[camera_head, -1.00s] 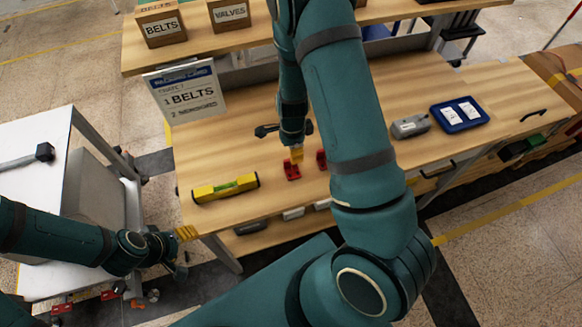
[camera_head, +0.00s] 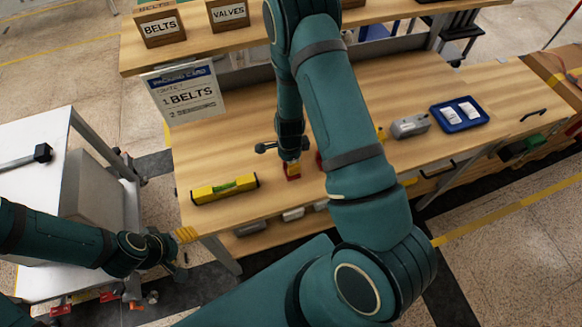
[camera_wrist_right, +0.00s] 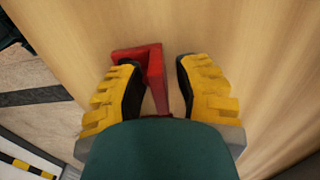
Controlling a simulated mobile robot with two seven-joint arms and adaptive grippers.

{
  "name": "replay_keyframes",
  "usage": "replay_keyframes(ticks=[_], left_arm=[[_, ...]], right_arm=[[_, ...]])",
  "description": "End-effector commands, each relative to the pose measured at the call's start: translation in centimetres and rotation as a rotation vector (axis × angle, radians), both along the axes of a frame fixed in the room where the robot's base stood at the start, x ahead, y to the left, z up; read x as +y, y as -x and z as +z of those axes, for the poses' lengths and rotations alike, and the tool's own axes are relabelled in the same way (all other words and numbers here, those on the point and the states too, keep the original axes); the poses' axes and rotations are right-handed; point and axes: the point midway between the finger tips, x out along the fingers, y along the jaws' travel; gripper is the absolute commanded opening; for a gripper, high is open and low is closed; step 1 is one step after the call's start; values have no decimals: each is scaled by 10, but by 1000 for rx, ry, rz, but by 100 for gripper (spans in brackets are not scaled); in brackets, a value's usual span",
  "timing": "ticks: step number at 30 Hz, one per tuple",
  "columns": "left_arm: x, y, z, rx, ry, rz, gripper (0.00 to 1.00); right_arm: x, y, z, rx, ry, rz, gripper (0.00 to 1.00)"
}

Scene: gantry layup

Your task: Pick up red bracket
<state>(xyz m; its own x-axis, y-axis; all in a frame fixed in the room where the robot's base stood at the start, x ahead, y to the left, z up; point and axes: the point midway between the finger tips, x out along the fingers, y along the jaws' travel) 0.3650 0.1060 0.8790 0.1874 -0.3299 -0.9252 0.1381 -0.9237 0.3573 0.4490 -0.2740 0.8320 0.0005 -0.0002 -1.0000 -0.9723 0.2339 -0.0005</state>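A red bracket (camera_head: 291,178) sits on the wooden bench, largely covered by my right gripper (camera_head: 293,168). In the right wrist view the red bracket (camera_wrist_right: 137,54) has a flat part and an upright wall. The wall lies between the yellow fingers of my right gripper (camera_wrist_right: 159,66). The left finger is close to the bracket, and a clear gap shows at the right finger, so the gripper is open. A second red piece (camera_head: 319,161) is mostly hidden behind my right arm. My left gripper (camera_head: 184,243) is off the bench's left front corner; its opening is unclear.
A yellow level (camera_head: 225,189) lies left of the bracket. A grey device (camera_head: 410,126) and a blue tray (camera_head: 459,114) are to the right. A packing card (camera_head: 186,92) and boxes stand behind. The bench between level and card is clear.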

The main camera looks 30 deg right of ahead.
Motion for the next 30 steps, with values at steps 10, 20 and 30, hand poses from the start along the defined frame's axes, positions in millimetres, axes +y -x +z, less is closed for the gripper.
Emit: replay_keyframes(ticks=[10, 20, 30], left_arm=[[0, 0, 0, 0, 0, 0, 64], [0, 0, 1, 0, 0, 0, 64], [0, 0, 10, 0, 2, 0, 64]], right_arm=[[0, 0, 0, 0, 0, 0, 0], [0, 0, 10, -1, 0, 1, 0], [1, -1, 74, -3, 0, 1, 0]])
